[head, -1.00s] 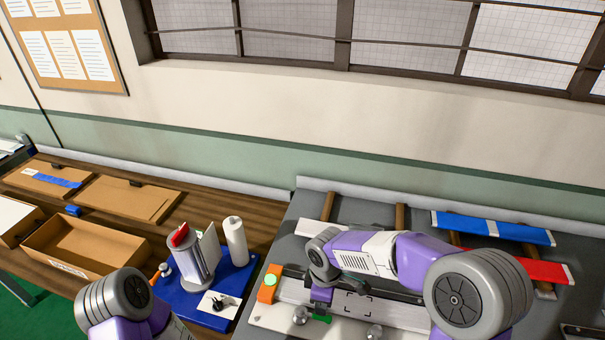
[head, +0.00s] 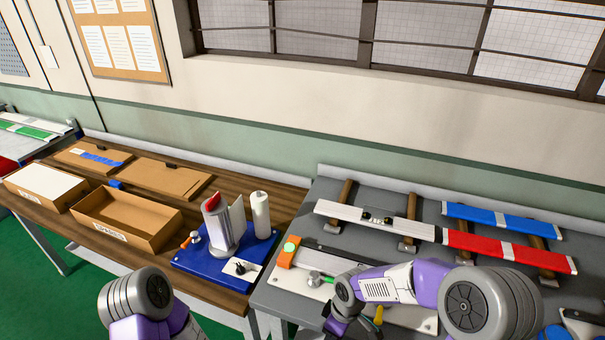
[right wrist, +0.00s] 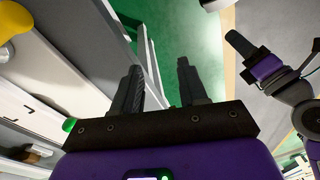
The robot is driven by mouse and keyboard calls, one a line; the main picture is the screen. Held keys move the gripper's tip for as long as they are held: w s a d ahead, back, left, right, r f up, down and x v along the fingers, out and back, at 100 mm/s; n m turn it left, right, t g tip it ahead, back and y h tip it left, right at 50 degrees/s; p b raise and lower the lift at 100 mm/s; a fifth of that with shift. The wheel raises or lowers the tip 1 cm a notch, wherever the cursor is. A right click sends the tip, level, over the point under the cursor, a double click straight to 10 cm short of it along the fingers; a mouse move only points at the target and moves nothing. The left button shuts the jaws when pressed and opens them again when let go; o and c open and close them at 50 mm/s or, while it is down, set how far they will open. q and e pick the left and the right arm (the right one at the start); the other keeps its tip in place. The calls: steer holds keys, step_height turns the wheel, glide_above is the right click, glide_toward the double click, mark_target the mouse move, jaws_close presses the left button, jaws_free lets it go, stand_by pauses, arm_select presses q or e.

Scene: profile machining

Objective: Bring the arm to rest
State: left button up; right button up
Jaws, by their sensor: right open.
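My right arm (head: 400,285) reaches in from the lower right of the head view, bent over the front of the grey bench. In the right wrist view my right gripper (right wrist: 160,66) is open, its two dark fingers apart with nothing between them. Green floor shows beyond the fingers, and the bench side is at the left. My left arm (head: 140,300) shows only as a grey joint and purple link at the lower left. A purple and black part that looks like my left gripper (right wrist: 240,42) shows at the right of the wrist view; its jaws cannot be made out.
The grey bench (head: 275,295) carries a clamp fixture (head: 288,252) beside my right arm. Red (head: 510,255) and blue (head: 500,222) profiles lie behind it. A blue base (head: 205,262) with a cylinder and open boxes (head: 120,220) stand on the wooden table at left.

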steer(key=s+f+m+y+b, duration=0.1)
steer(key=s+f+m+b, duration=0.1)
steer(key=s+f+m, duration=0.4)
steer(key=s+d+f+m+t+y+b, duration=0.1)
steer(key=s+f+m, duration=0.6)
steer(key=f, duration=0.8)
steer(key=shift+d+f+m+b, duration=0.15)
steer(key=shift+d+m+b, duration=0.1)
steer(key=shift+m+b, duration=0.35)
